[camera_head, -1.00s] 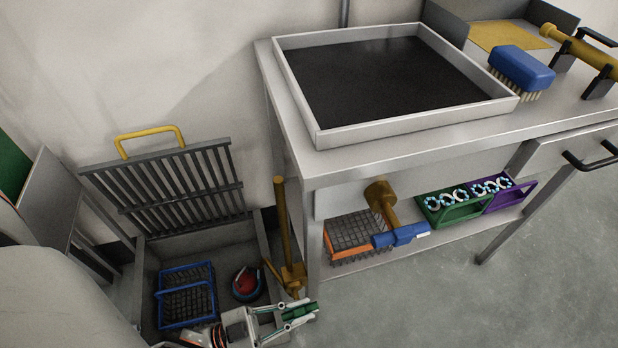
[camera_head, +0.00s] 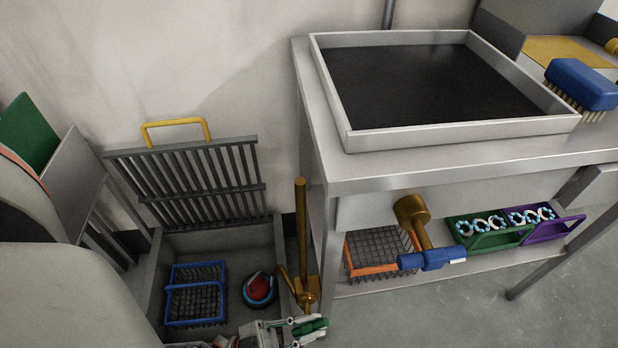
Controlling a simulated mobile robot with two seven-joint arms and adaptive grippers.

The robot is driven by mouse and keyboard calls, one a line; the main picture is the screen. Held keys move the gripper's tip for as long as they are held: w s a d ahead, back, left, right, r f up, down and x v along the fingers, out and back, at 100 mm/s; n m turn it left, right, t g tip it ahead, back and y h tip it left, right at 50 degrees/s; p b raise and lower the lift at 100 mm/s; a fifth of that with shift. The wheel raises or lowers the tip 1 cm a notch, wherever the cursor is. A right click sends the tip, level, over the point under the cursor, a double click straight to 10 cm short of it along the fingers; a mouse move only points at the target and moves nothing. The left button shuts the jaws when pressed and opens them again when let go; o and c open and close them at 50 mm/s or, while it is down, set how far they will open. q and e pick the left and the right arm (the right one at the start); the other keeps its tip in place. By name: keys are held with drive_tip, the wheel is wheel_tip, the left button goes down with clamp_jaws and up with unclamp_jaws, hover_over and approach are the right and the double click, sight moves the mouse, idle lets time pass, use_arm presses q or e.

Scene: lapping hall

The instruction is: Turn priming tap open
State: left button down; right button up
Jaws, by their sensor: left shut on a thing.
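A brass standpipe (camera_head: 301,235) with a side spout rises by the table's left leg, at the right edge of the floor pit. A green handle (camera_head: 314,325) is at its foot. My left gripper (camera_head: 300,328) comes in at the bottom edge and is shut on the green handle; its fingers partly hide it. I cannot tell by a label which is the priming tap. My right gripper is out of view.
The pit holds a blue basket (camera_head: 196,288) and a red round thing with a dark rim (camera_head: 258,289). A slatted grate (camera_head: 190,180) leans behind it. The lower shelf holds an orange basket (camera_head: 372,268), a green rack (camera_head: 488,232) and a purple rack (camera_head: 560,228).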

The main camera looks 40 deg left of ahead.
sight(291, 333)
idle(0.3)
use_arm(q)
drive_tip(key=c, duration=2)
unclamp_jaws()
drive_tip(key=shift+s, duration=0.1)
drive_tip(key=shift+s+a+f, duration=0.15)
drive_tip(key=shift+f, duration=0.05)
drive_tip(key=v, duration=0.3)
drive_tip(key=shift+s+a, duration=0.3)
drive_tip(key=shift+s, duration=0.05)
drive_tip(key=s+a, duration=0.4)
drive_tip(key=s, duration=0.1)
drive_tip(key=s+a, duration=0.2)
drive_tip(key=s, duration=0.1)
drive_tip(key=shift+s+a+r, duration=0.15)
drive_tip(key=shift+s+a, duration=0.05)
drive_tip(key=shift+a, duration=0.1)
